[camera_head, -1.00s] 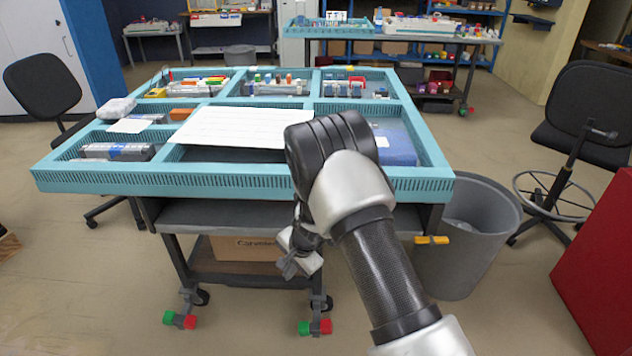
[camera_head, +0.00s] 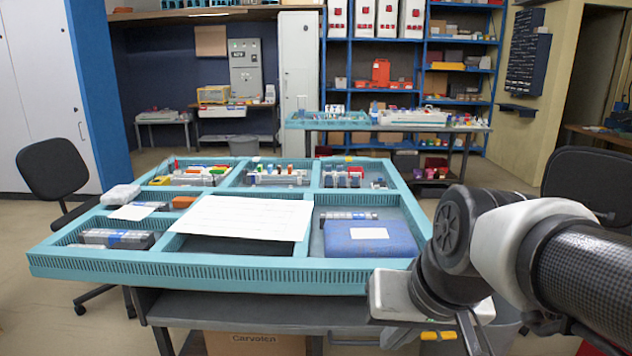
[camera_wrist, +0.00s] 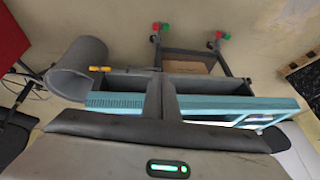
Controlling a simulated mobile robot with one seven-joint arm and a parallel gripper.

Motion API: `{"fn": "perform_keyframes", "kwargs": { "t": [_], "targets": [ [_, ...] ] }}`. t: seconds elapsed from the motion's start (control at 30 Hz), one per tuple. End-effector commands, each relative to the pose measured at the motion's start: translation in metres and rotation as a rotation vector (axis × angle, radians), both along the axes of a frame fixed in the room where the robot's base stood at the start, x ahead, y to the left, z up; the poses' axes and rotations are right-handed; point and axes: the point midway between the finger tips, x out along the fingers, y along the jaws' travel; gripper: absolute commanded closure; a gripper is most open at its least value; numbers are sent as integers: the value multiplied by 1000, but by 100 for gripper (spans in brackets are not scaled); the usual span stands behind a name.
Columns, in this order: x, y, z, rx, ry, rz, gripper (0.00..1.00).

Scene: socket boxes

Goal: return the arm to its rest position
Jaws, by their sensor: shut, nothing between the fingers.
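My arm comes in from the right in the head view, with its dark round joint (camera_head: 453,232) just right of the workbench's front right corner. My gripper (camera_wrist: 170,78) shows in the wrist view as a dark shape sticking out from the hand, with its fingers together and nothing held. In the wrist view it lies in front of the workbench, which appears upside down. In the head view the fingers cannot be made out clearly below the dark joint.
The workbench has a teal divided frame (camera_head: 200,273) holding a blue box (camera_head: 345,244), a white sheet (camera_head: 245,215) and several small parts. A grey bin (camera_wrist: 75,72) stands beside it. Black chairs (camera_head: 52,168) flank it. A loaded table (camera_head: 345,122) stands behind.

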Motion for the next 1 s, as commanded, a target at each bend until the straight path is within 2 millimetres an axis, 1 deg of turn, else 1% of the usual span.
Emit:
{"fn": "perform_keyframes", "kwargs": {
  "t": [0.03, 0.1, 0.23, 0.27, 0.3, 0.47, 0.57, 0.67, 0.8, 0.9, 1.0],
  "targets": [
    [-11, -7, 3, -25, -17, 3, 100],
    [-24, -16, 3, -62, -29, 6, 100],
    [-47, -32, 4, -131, -53, 8, 100],
    [-49, -34, 12, -139, -54, 8, 100],
    [-47, -33, 28, -135, -50, 10, 100],
    [-47, -32, 61, -132, -48, 10, 100],
    [-47, -32, 87, -132, -49, 10, 100],
    [-46, -32, 118, -131, -49, 10, 100],
    [-46, -32, 165, -131, -49, 10, 100],
    [-46, -32, 188, -130, -49, 10, 100],
    [-46, -32, 200, -130, -48, 10, 100]
  ]
}}
